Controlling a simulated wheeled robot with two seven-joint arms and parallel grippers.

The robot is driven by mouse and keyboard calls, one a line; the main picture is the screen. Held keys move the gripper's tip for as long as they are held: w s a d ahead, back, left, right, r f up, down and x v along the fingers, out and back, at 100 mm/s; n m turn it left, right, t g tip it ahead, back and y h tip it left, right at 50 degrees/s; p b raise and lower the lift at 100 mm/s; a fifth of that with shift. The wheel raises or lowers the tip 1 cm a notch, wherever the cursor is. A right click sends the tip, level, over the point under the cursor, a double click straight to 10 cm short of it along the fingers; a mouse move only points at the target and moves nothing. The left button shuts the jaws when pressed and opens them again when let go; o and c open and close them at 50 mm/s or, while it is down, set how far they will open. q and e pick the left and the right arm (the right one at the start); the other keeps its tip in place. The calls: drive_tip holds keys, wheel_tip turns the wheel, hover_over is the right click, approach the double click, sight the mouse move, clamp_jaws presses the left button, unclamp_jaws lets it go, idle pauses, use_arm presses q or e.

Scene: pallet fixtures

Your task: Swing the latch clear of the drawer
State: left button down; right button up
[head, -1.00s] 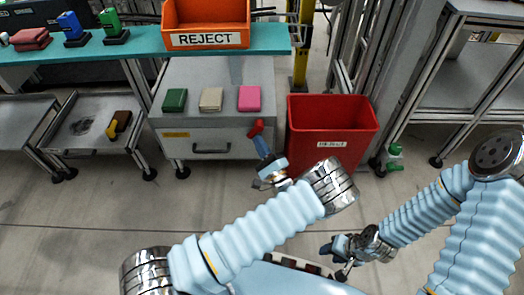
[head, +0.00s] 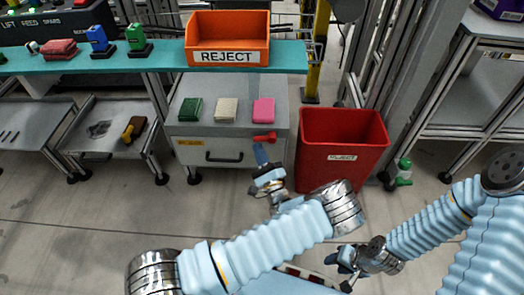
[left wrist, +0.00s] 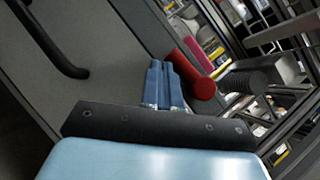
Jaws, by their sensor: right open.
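The drawer (head: 185,153) is the grey front of a cabinet below the teal table, with a dark handle (head: 224,158). The red latch (head: 264,137) is at the drawer's upper right corner and lies nearly level, pointing right. In the left wrist view the latch (left wrist: 197,82) is right beside my left gripper's blue fingers (left wrist: 163,80), which are close together with nothing seen between them. My left gripper (head: 260,153) is just below the latch in the head view; whether it touches is hard to tell. My right gripper (head: 342,262) is open, low at the right, away from the drawer.
Green (head: 190,109), cream (head: 227,110) and pink (head: 263,110) blocks lie on the cabinet top. A red bin (head: 341,165) stands close to its right. An orange REJECT box (head: 228,35) sits on the table (head: 170,55). The floor in front is clear.

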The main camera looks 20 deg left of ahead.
use_arm(q)
drive_tip(key=shift+a+r, duration=0.2)
use_arm(e)
drive_tip(key=shift+r, duration=0.25)
idle(0.4)
